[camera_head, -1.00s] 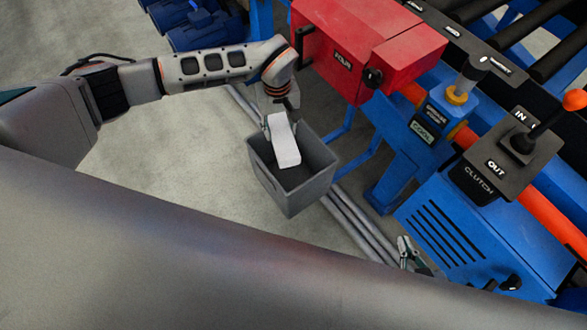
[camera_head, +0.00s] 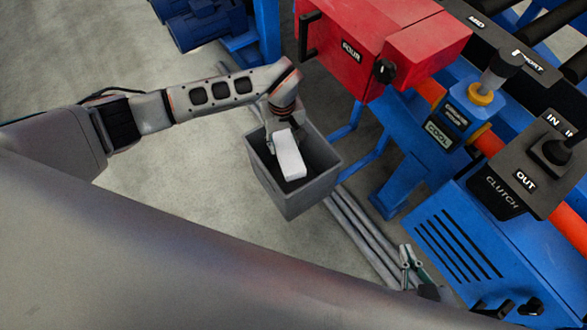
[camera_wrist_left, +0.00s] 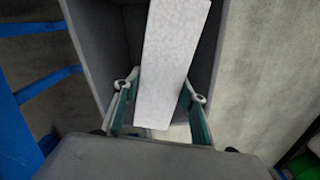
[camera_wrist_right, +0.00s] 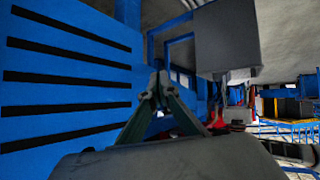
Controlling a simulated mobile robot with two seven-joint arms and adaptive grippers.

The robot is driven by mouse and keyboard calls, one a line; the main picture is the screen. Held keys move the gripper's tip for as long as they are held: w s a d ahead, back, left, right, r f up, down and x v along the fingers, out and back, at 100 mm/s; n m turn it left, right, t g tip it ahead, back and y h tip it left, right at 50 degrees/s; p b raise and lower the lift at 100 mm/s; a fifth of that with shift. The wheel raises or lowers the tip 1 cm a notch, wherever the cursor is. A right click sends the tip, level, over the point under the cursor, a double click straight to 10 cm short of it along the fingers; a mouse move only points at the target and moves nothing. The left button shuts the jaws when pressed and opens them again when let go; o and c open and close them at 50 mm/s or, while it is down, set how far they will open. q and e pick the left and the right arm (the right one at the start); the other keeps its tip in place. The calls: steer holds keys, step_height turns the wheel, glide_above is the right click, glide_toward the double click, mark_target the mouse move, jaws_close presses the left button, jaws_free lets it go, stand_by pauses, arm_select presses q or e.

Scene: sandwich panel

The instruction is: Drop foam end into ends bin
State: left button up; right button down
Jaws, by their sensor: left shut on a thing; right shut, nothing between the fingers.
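The foam end is a white block (camera_head: 290,155), held over the open grey bin (camera_head: 308,196) in the head view. My left gripper (camera_head: 272,140) is shut on it, largely hidden behind the block in that view. In the left wrist view the foam end (camera_wrist_left: 170,60) lies between the two fingers (camera_wrist_left: 160,98), with the bin's grey inner wall (camera_wrist_left: 100,50) behind it. My right gripper (camera_head: 410,268) is shut and empty, low beside the blue machine. Its closed fingers (camera_wrist_right: 160,95) show in the right wrist view, with the grey bin (camera_wrist_right: 227,40) beyond.
A red box (camera_head: 375,45) on the blue frame stands right of and behind the bin. A blue machine housing (camera_head: 465,240) with a clutch lever is at the right. Grey rails (camera_head: 365,235) run along the floor. Open concrete floor (camera_head: 190,190) lies left of the bin.

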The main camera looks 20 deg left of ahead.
arm_select(q)
steer(key=o, duration=1)
steer(key=shift+o, duration=0.7)
step_height(320, 180, up, 12)
